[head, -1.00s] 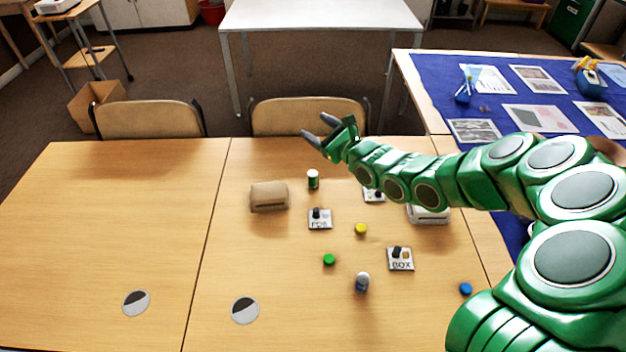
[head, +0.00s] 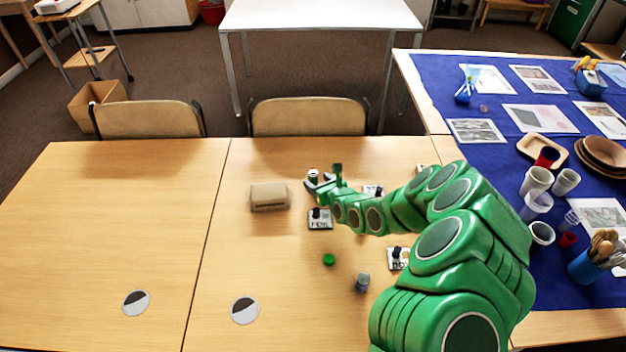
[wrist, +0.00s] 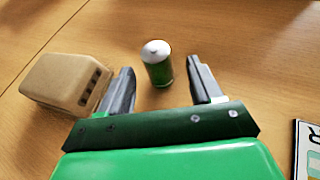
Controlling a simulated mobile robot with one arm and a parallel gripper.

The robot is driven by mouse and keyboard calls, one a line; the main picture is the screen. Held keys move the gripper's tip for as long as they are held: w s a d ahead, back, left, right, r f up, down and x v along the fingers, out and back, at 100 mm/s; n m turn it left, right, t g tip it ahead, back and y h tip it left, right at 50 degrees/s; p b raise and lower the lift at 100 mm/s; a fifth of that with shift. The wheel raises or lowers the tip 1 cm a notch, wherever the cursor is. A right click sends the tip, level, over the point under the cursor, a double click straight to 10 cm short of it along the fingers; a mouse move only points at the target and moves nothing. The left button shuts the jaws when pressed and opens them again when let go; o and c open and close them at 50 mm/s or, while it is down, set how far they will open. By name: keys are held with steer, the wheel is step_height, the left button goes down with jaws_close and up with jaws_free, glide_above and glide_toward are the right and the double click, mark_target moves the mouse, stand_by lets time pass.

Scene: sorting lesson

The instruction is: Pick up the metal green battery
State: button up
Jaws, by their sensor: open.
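The metal green battery (wrist: 157,64) stands upright on the wooden table, a green cylinder with a silver top. It also shows in the head view (head: 313,174), with its lower part hidden behind my gripper. My gripper (wrist: 165,80) is open, its two grey fingers pointing toward the battery. In the wrist view the battery stands between the fingers near their tips, with a gap on each side. In the head view my gripper (head: 322,180) is low over the table at the battery.
A beige box (head: 269,197) stands close to the left finger. A labelled card (head: 320,220) lies just in front of my gripper. A green disc (head: 329,260) and a grey-topped cylinder (head: 362,282) are nearer the front. The table's left half is mostly clear.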

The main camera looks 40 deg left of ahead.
mark_target(310, 173)
steer(key=shift+r+x, duration=0.15)
steer(key=shift+x, duration=0.75)
steer(key=shift+r+x, duration=0.1)
steer(key=shift+x, duration=1.9)
steer(key=shift+s, duration=0.1)
steer(key=c, duration=1.1)
steer(key=shift+r, duration=0.45)
step_height(310, 173, up, 3)
steer(key=shift+f, duration=0.2)
steer(key=s+d+r, duration=0.8)
steer(key=d+r, duration=0.1)
steer(key=d, duration=0.2)
steer(key=shift+d+r, duration=0.2)
steer(key=shift+r, duration=0.1)
